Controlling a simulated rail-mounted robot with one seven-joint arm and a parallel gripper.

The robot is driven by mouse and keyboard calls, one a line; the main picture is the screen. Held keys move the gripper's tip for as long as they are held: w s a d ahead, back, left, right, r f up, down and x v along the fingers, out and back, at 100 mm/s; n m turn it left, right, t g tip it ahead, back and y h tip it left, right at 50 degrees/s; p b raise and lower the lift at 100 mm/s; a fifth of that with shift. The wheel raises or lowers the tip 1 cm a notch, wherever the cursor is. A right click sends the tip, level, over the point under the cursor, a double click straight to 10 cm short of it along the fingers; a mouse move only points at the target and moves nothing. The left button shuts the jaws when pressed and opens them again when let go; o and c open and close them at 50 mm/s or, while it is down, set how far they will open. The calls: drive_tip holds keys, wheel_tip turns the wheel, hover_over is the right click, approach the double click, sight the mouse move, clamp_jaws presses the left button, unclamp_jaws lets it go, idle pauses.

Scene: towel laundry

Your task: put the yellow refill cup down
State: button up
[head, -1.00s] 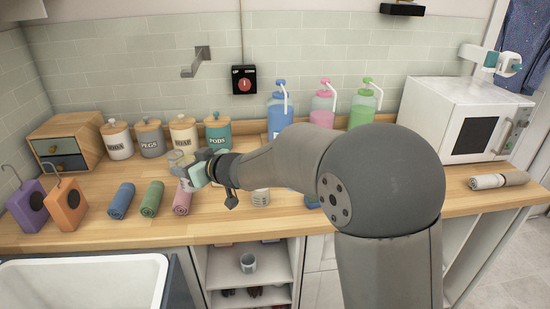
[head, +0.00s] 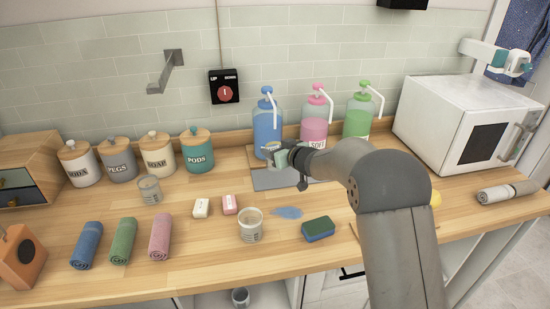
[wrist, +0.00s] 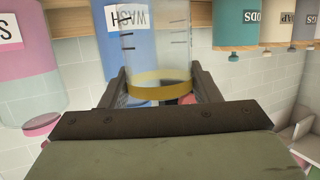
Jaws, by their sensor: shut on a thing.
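My gripper (head: 279,156) is shut on the yellow refill cup (head: 271,147), in front of the blue WASH bottle (head: 267,118). In the wrist view the refill cup (wrist: 158,50) is clear with dark measuring marks and a yellow band. The band sits between the two fingers of my gripper (wrist: 163,90). In the head view the gripper hides most of the cup. The grey mat (head: 270,182) lies below the gripper; I cannot tell whether the cup touches anything under it.
Pink (head: 314,125) and green (head: 357,115) pump bottles stand to the right. Other clear cups stand at left (head: 149,190) and front (head: 250,226). A sponge (head: 318,229), a blue spill (head: 288,212) and small blocks (head: 201,208) lie in front. Bare counter lies front right.

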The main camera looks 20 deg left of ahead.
drive_tip(key=w+f, duration=0.1)
drive_tip(key=w+a+f, duration=0.1)
drive_tip(key=shift+f, duration=1.85)
drive_tip(key=shift+f, duration=0.2)
drive_tip(key=o, duration=1)
drive_tip(key=shift+o, duration=0.2)
